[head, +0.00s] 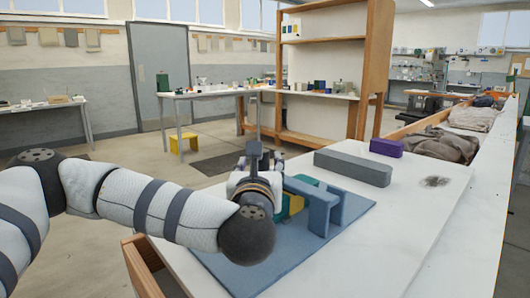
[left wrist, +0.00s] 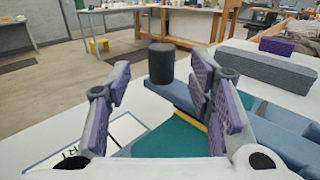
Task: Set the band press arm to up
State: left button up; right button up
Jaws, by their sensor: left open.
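The band press (head: 325,207) is a blue frame with yellow and green parts, standing on a blue mat (head: 270,278). In the left wrist view, a dark round knob (left wrist: 161,64) stands upright at the end of a blue bar (left wrist: 178,95). A teal part (left wrist: 175,140) and a yellow strip lie below it. My left gripper (left wrist: 160,80) is open and empty, its purple-padded fingers to either side of the knob in this view; I see no contact. In the head view my left gripper (head: 256,155) is behind and left of the press, and the knob is not clearly visible. My right gripper is out of view.
A long grey block (head: 352,168) and a purple block (head: 386,147) lie on the white table (head: 440,215) beyond and right of the press. A wooden-edged bin with cloths (head: 445,145) borders the right side. The table's front right is clear.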

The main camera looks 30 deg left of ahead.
pick_arm(q)
jog(key=x, duration=0.7)
grip_shut()
